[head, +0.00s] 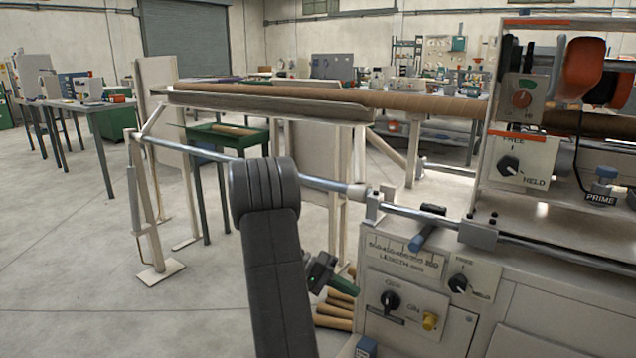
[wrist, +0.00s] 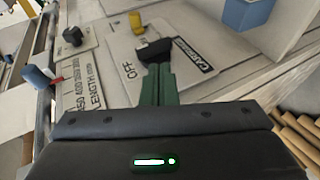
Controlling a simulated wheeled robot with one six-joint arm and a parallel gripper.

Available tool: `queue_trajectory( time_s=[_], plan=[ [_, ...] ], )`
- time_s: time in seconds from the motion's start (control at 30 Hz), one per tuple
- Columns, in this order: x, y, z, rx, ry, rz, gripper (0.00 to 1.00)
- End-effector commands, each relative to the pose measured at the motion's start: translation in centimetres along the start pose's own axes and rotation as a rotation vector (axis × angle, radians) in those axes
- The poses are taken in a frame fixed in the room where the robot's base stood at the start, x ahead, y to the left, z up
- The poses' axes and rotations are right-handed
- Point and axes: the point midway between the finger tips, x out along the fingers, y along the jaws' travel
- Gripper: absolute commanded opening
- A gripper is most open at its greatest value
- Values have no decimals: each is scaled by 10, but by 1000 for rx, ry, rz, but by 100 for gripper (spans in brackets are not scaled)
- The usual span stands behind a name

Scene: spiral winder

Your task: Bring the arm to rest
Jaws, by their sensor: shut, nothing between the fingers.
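My dark arm (head: 268,245) reaches forward in the middle of the head view. My gripper (head: 347,299), with green fingers, is low beside the left side of the winder's front panel. In the wrist view the gripper (wrist: 160,72) has its two green fingers together, with no gap seen. Its tips point at a black knob (wrist: 155,50) between the labels OFF and CARRIAGE. I cannot tell whether the tips touch the knob. The same panel shows a black knob (head: 390,301) in the head view, apart from my arm.
The winder cabinet (head: 540,310) fills the right. A yellow knob (head: 430,321) and a FREE/HELD switch (head: 458,284) stand out from its front. A steel rod (head: 315,183) crosses behind my arm. Brown tubes (head: 336,310) lie beside the cabinet. Open floor (head: 90,290) is at left.

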Motion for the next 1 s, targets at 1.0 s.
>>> queue_trajectory(
  time_s=[1.0],
  plan=[
    [59, 39, 10, 149, -98, -867, 0]
  ],
)
